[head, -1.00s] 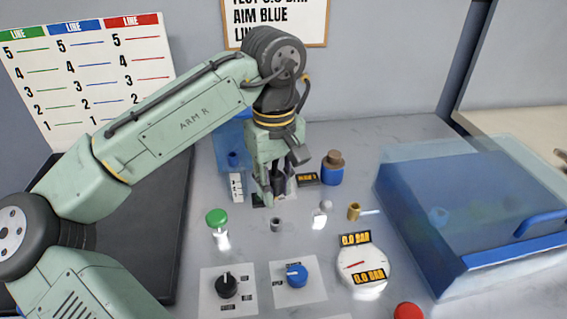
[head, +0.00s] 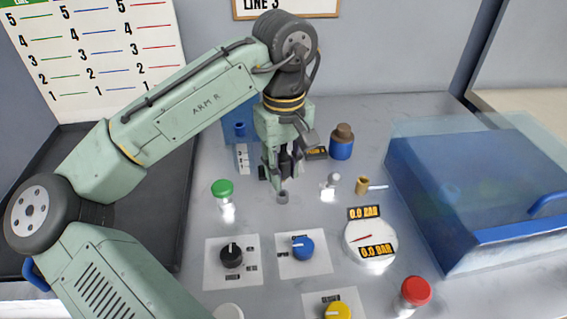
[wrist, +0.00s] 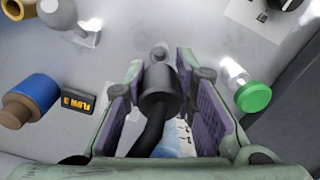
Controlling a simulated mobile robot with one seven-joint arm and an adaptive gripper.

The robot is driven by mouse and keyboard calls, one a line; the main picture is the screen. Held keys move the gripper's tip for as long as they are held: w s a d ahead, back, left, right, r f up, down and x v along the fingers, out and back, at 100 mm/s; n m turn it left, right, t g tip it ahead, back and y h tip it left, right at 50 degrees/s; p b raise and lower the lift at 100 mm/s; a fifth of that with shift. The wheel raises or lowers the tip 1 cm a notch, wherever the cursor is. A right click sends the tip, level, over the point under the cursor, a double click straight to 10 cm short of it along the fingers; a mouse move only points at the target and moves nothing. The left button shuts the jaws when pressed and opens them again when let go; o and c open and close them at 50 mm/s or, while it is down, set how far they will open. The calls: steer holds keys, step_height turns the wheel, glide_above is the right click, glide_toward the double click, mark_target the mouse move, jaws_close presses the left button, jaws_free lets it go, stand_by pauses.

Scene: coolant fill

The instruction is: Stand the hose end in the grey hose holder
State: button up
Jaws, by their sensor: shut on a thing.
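My gripper (head: 281,182) is shut on the hose end, a dark cylinder (wrist: 159,90) between the purple-lined finger pads in the wrist view. A black hose (wrist: 150,137) trails from it toward the palm. The grey hose holder (head: 282,197) is a small short cup on the bench, just below and in front of the fingertips in the head view. It also shows in the wrist view (wrist: 160,51), just beyond the hose end. The hose end appears above the holder, not in it; the exact gap is hard to tell. The fingers mostly hide the hose end in the head view.
A green button (head: 222,188) stands left of the holder; a white-knobbed part (head: 332,182) and a brass cup (head: 362,185) stand right. A blue jar with brown cap (head: 341,143) is behind. Dials and a gauge (head: 370,240) lie in front; a blue-lidded box (head: 470,190) is at right.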

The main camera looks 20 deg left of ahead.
mark_target(284, 201)
steer(key=shift+f+b, duration=0.5)
steer(key=shift+f, duration=0.75)
steer(key=shift+r+p, duration=0.1)
steer(key=shift+p, duration=0.8)
stand_by(0.6)
steer(key=shift+f+b, duration=0.65)
steer(key=shift+f, duration=0.95)
steer(key=o, duration=1)
step_height(284, 201, up, 12)
steer(key=shift+r, duration=0.1)
stand_by(0.4)
